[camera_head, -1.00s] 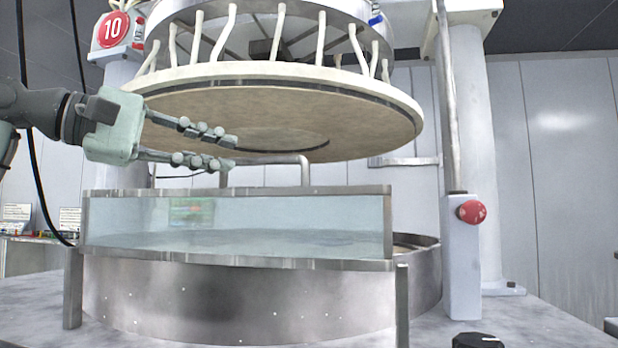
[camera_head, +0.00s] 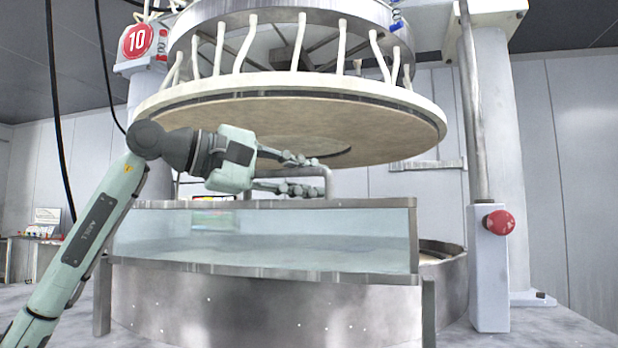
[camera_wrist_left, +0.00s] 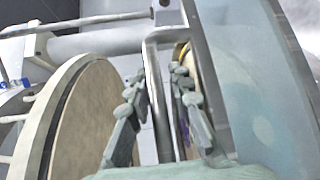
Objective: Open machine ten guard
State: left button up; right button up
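The machine ten guard is a clear panel (camera_head: 270,235) in a metal frame across the front of the round metal basin. A bent metal handle (camera_head: 300,170) rises above its top rail. My left gripper (camera_head: 318,177) is at the handle's right end, just above the top rail and under the raised platen. In the left wrist view the handle bar (camera_wrist_left: 154,85) runs between the two parted fingers (camera_wrist_left: 158,100), with a gap beside it. The gripper looks open and not closed on the bar. My right gripper is not in view.
The large raised platen (camera_head: 250,125) hangs close above my left gripper. A red "10" sign (camera_head: 137,40) marks the machine. A grey post with a red button (camera_head: 498,222) stands on the right. The metal basin (camera_head: 260,310) lies below the guard.

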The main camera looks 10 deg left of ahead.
pick_arm(q)
grip_shut()
jog(key=shift+s, duration=0.1)
dwell(0.4)
